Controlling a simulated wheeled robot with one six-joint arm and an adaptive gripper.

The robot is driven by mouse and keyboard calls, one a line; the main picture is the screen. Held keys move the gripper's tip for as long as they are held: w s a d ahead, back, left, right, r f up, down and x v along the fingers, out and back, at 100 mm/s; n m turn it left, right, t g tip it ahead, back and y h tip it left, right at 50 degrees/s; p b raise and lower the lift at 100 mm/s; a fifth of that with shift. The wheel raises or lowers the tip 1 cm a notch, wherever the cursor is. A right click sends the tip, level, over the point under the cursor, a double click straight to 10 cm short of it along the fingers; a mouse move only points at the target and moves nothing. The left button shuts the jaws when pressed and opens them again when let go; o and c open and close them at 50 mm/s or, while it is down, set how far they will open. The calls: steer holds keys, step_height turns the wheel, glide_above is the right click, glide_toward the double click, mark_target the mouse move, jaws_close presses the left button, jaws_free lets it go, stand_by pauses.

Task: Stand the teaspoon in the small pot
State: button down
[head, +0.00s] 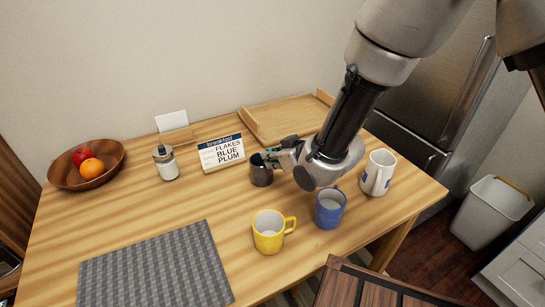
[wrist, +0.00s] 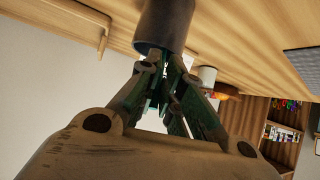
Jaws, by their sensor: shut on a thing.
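In the wrist view the green-lined fingers (wrist: 165,68) are close together at the pot's mouth, shut on the teaspoon. The teaspoon itself is almost wholly hidden by the fingers and the pot; I cannot make out its bowl or how deep it reaches.
A blue mug (head: 330,208) stands below my wrist, a yellow mug (head: 268,232) in front and a white mug (head: 378,172) to the right. A grey mat (head: 155,268) lies front left.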

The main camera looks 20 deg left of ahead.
steer(key=shift+f, duration=0.3)
steer(key=c, duration=1.6)
jaws_free()
steer(key=shift+o, duration=0.2)
